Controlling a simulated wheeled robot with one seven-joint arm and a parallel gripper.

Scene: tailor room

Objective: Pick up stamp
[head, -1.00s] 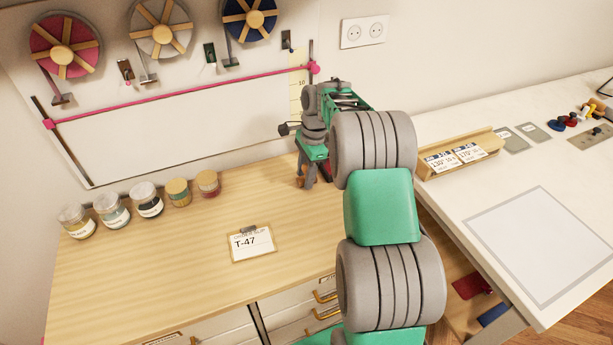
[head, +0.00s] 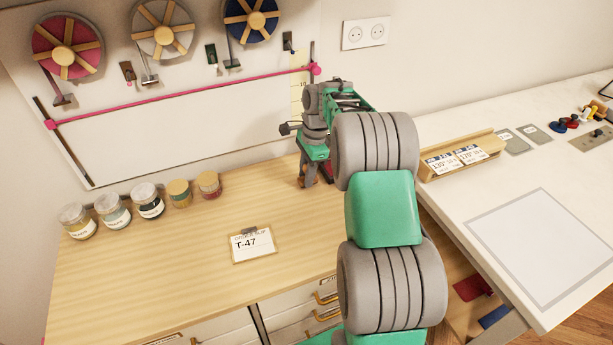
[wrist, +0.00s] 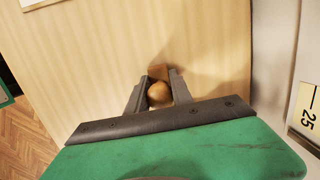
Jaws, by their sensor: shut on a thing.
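The stamp (wrist: 159,93) shows in the wrist view as a rounded brown wooden knob between my two fingers. My gripper (wrist: 160,84) is shut on it, with one finger on each side. Below the knob a small part of a brown base shows; the rest is hidden. In the head view my gripper (head: 309,178) is at the back right of the wooden table, pointing down, and the stamp there is mostly hidden by the fingers. I cannot tell whether the stamp touches the tabletop.
The wooden tabletop (head: 130,270) is mostly clear. An order slip marked T-47 (head: 252,245) lies at its middle. Several jars (head: 148,200) stand along the back left. A wall board with ribbon spools (head: 160,28) is behind. A white table (head: 530,240) stands at the right.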

